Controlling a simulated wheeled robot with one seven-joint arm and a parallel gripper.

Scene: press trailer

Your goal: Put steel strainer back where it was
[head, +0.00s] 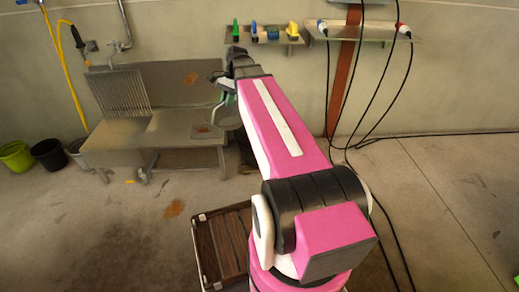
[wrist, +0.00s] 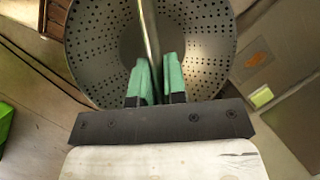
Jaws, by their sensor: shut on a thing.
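The steel strainer (wrist: 92,50) is a round grey bowl with rows of small holes, filling the upper middle of the wrist view. My gripper (wrist: 158,72) has green finger pads, shut on a thin upright metal part of the strainer, which looks like its rim or handle seen edge-on. In the head view, my gripper (head: 224,84) is at the far end of my pink arm, and the strainer (head: 227,116) hangs below it, partly hidden by the arm. It appears held in the air in front of the steel sink bench; I cannot tell whether it touches anything.
The steel sink bench (head: 130,134) stands against the wall at left. Three buckets, including a black one (head: 48,153), are beside it. A small wall shelf (head: 270,41) holds several coloured items. A brown slatted crate (head: 222,245) lies on the floor. Black cables (head: 372,105) hang at right.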

